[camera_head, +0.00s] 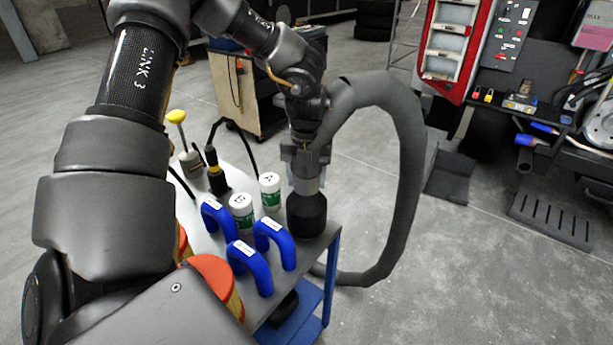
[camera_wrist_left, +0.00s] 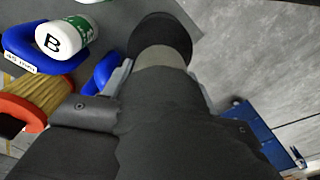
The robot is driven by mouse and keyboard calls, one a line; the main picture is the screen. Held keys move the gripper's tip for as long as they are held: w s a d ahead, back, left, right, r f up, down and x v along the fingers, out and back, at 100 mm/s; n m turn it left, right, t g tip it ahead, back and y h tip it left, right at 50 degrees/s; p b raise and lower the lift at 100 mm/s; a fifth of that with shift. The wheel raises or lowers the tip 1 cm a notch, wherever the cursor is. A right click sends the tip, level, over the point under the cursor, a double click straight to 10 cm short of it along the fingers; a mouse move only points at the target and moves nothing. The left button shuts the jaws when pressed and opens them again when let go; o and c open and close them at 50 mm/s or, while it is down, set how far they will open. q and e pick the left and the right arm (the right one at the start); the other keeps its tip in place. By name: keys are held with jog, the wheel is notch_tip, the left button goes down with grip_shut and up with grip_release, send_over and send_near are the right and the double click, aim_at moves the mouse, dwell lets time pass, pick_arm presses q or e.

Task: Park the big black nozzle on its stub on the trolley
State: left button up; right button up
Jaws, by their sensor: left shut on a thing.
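The big black nozzle (camera_head: 307,213) points straight down at the right edge of the trolley top (camera_head: 318,242). A thick grey hose (camera_head: 408,130) loops from its upper end down to the right. My left gripper (camera_head: 303,172) is shut on the nozzle at its grey collar. In the left wrist view the nozzle's black mouth (camera_wrist_left: 160,34) lies beyond the collar. The stub is not visible. I cannot tell whether the nozzle is around it, touching the trolley or just above it. My right gripper is not in view.
Floor (camera_head: 455,265) to the right is open. A red cabinet (camera_head: 455,45) stands farther back.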

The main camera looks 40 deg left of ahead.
pick_arm(q)
jog(key=shift+f+b, duration=1.1)
jog(key=shift+b, duration=0.15)
dwell(0.5)
jog(key=o, duration=1.3)
jog(key=shift+c, duration=0.2)
jog(key=shift+o, duration=0.5)
jog(key=shift+s+f, duration=0.1)
jog(key=shift+o, duration=1.4)
jog(key=shift+r+p, duration=2)
jog(key=shift+r, duration=2.1)
